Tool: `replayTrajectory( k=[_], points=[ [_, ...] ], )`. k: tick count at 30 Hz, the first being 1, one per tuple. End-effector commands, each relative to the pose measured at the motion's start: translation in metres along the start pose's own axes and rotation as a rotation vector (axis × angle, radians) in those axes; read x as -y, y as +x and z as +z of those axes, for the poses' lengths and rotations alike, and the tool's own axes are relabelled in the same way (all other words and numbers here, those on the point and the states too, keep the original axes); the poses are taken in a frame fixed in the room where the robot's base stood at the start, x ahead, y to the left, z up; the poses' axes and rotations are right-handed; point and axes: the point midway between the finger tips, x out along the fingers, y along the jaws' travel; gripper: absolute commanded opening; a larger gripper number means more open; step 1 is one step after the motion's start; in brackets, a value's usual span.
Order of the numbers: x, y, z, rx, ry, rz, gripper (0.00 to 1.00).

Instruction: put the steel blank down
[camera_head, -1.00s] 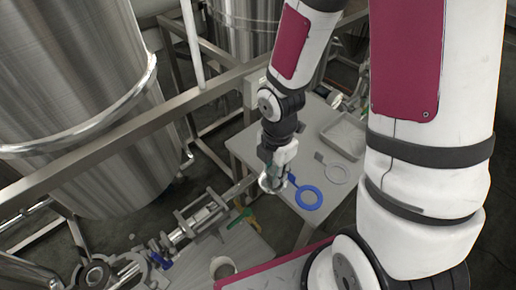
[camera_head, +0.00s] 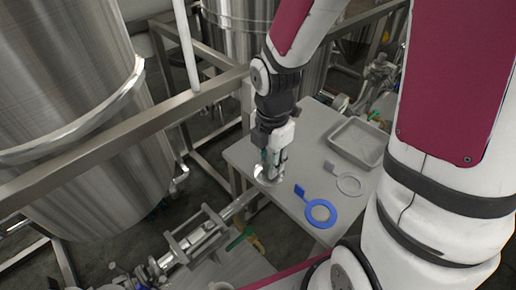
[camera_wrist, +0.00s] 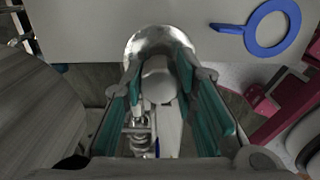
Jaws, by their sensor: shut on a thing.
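The steel blank (camera_head: 266,178) is a shiny round disc with a stubby grip. In the wrist view its bright disc (camera_wrist: 160,40) shows beyond the grip, which sits between my teal finger pads. My gripper (camera_head: 272,160) is shut on it and points down. In the head view the blank overlaps the left edge of the grey table (camera_head: 300,120). I cannot tell whether it touches the tabletop. My fingers hide part of it.
A blue ring with a tab (camera_head: 320,212) lies on the table right of the blank, with a grey ring (camera_head: 348,184) and a shallow tray (camera_head: 358,140) beyond. Clear tabletop lies behind the blank. A pipe fitting (camera_head: 200,240) and steel tank (camera_head: 70,100) stand left.

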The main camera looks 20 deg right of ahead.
Motion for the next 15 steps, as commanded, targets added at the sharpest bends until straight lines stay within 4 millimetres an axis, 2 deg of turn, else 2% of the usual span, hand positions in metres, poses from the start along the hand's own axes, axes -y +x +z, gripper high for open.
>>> replayTrajectory(
  k=[3,9,15],
  points=[
    [-0.026,0.004,0.012,0.0,-0.001,0.001,0.0],
    [-0.063,0.007,0.031,0.001,0.0,0.001,0.0],
    [-0.077,0.009,0.038,0.001,-0.001,0.001,0.0]
  ],
)
